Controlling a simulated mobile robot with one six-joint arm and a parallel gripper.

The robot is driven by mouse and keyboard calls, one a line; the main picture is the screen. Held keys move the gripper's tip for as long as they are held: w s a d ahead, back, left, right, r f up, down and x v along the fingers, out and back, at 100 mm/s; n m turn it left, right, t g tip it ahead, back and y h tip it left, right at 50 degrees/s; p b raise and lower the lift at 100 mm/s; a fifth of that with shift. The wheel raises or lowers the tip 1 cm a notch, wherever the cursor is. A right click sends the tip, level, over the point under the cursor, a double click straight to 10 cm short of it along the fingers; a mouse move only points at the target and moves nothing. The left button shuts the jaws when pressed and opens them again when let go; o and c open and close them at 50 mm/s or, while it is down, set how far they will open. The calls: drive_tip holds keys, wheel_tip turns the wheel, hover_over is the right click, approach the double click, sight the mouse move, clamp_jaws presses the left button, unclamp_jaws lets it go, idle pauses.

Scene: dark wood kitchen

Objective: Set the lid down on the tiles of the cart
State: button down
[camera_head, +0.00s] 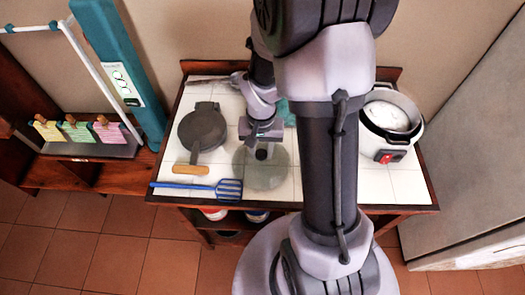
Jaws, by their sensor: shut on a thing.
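A round glass lid (266,172) with a dark knob is under my gripper (262,145), which is shut on the knob. The lid is level over the white tiles of the cart (313,187), near its front middle. I cannot tell whether its rim touches the tiles. The lid's left edge is close to the head of a blue slotted spatula. My arm hides part of the cart to the right of the lid.
A dark round pan (202,130) with a wooden handle lies to the left, and the blue spatula (190,187) lies along the front edge. A white cooker (392,122) with a red switch stands at the right. A teal object behind my gripper is mostly hidden.

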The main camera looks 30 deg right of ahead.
drive_tip(key=shift+f, duration=0.25)
drive_tip(key=shift+f, duration=0.2)
drive_tip(key=c, duration=1)
unclamp_jaws()
drive_tip(key=shift+w, duration=0.1)
drive_tip(key=shift+r, duration=0.1)
